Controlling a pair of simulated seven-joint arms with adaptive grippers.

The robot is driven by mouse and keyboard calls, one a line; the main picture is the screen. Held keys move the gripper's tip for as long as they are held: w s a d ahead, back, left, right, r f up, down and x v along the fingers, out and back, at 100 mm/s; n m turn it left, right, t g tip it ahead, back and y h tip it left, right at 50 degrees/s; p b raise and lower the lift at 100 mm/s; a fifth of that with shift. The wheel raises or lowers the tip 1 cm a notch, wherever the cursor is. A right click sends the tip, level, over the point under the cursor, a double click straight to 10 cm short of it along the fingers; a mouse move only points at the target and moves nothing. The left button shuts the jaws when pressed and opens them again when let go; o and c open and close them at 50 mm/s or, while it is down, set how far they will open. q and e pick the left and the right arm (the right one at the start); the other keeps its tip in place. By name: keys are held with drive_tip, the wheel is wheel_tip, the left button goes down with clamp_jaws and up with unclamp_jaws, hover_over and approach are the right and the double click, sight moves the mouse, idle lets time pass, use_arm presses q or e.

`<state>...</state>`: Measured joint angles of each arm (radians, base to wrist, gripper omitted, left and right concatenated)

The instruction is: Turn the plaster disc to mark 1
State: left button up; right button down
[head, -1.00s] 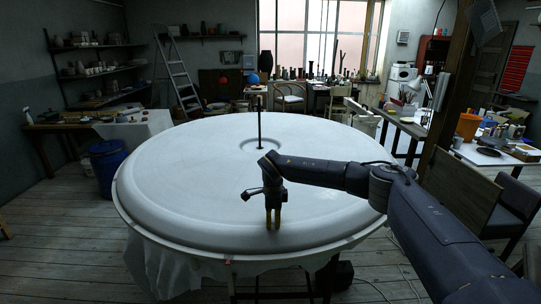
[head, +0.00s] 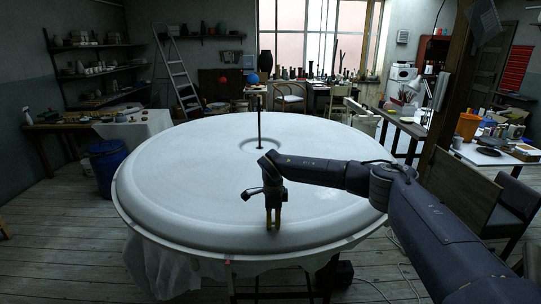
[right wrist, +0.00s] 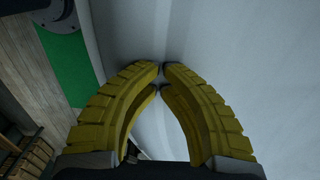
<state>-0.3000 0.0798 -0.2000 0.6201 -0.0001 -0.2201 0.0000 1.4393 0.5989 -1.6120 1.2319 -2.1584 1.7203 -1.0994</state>
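The plaster disc (head: 190,190) is a large pale round slab with a raised, rounded rim, lying flat in the middle of the head view. A dark upright rod (head: 260,128) stands in the recess at its centre. My right gripper (head: 273,226) points down over the near part of the disc, by the rim; I cannot tell whether it touches. In the right wrist view its yellow fingers (right wrist: 160,70) come together at the tips with nothing visible between them. A tiny red spot (head: 228,262) shows under the near edge; I cannot read any numbered mark. My left gripper is out of view.
A blue barrel (head: 107,165) stands left of the disc. Pale cloth (head: 165,265) hangs below the disc. Cables lie on the plank floor at lower right. The disc's top is otherwise clear.

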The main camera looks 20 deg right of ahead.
drive_tip(key=shift+w+d+r, duration=0.1)
drive_tip(key=shift+r, duration=3.15)
